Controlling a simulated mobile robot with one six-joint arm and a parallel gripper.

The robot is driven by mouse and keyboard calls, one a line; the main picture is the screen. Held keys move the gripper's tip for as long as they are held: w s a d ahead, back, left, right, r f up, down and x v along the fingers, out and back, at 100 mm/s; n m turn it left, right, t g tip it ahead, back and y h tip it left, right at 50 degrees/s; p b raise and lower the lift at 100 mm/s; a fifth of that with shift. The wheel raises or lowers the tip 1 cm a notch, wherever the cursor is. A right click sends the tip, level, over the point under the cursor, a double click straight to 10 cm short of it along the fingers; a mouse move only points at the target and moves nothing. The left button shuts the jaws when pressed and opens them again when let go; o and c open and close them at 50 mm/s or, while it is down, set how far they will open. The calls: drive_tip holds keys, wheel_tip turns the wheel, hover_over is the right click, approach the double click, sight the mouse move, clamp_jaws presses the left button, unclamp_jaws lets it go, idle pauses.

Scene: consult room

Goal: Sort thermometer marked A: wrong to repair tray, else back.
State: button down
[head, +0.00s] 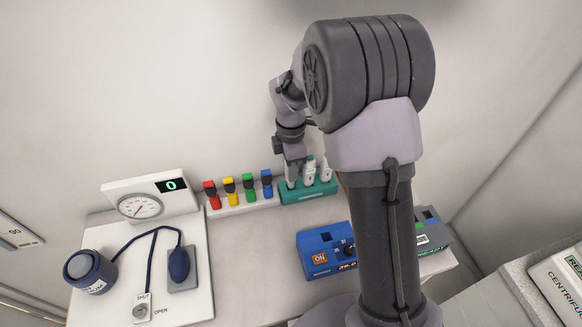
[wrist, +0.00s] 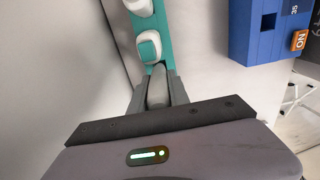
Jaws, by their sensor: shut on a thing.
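A teal rack (head: 308,194) stands at the back of the bench and holds white thermometers, among them a middle one (head: 309,172) and a right one (head: 325,170). My gripper (head: 291,176) is at the rack's left end, pointing down. In the wrist view my gripper (wrist: 157,84) is shut on a pale thermometer (wrist: 157,95) at the end of the rack (wrist: 166,45). Whether its lower end is still in the slot is hidden. Another thermometer (wrist: 148,46) stands just beyond it. No letter marks are readable. No repair tray can be made out.
A blue device (head: 322,252) with an orange ON button and lit display stands in front of the rack. My arm partly hides another device (head: 432,235) with a green display. Coloured pieces stand on a white strip (head: 243,203) at left, near a blood-pressure gauge (head: 150,200).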

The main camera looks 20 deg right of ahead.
drive_tip(key=shift+f+b, duration=0.85)
drive_tip(key=shift+f, duration=0.7)
drive_tip(key=c, duration=1.2)
unclamp_jaws()
drive_tip(key=shift+o, duration=0.2)
wheel_tip(320, 180, up, 18)
drive_tip(key=p, duration=0.5)
drive_tip(key=shift+f+p, duration=0.25)
drive_tip(key=shift+p, duration=0.05)
